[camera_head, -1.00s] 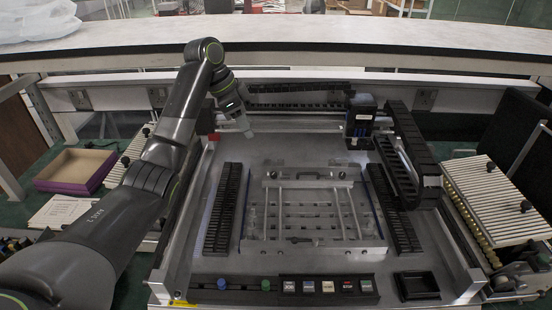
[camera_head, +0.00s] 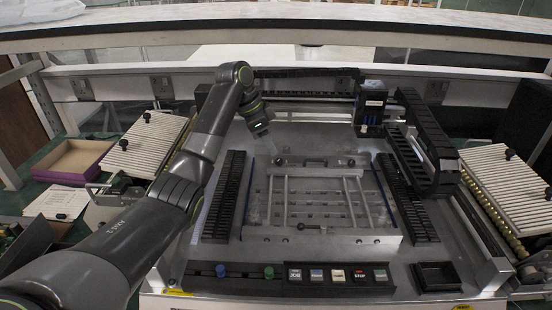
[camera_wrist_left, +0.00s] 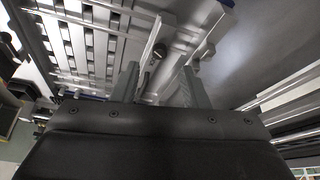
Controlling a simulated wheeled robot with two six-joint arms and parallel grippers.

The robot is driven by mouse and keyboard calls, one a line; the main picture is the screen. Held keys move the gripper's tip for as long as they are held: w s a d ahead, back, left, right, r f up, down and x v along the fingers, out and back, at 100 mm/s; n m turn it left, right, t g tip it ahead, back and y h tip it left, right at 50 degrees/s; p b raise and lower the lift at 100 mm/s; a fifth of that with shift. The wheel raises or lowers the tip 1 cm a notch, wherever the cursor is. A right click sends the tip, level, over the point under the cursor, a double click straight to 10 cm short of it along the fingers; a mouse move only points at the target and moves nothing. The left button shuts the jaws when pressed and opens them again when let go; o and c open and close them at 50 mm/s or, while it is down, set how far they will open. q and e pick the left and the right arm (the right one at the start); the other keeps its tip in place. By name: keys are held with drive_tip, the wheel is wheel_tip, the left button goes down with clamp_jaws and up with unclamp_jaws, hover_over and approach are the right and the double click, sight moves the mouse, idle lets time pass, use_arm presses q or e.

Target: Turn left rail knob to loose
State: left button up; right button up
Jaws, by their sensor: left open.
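A metal fixture frame (camera_head: 320,235) with crossbars and thin rails lies in the middle of the machine bed. A small dark round knob (camera_wrist_left: 160,51) shows on a metal bar in the left wrist view, ahead of and between the fingers. My left gripper (camera_head: 274,142) is above the bed near the upper left of the frame. In the left wrist view my left gripper (camera_wrist_left: 158,78) has its two fingers apart with nothing held. It appears short of the knob. The knob is hard to make out in the head view. My right gripper is not in view.
A black gantry arm (camera_head: 428,140) and blue-labelled head (camera_head: 371,103) stand at the right and back. Black feeder strips (camera_head: 224,197) flank the frame. A button panel (camera_head: 337,275) lies in front. A purple-edged box (camera_head: 73,162) and a ribbed tray (camera_head: 145,146) sit left.

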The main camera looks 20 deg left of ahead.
sight(279, 160)
use_arm(q)
drive_tip(key=x, duration=0.5)
clamp_jaws()
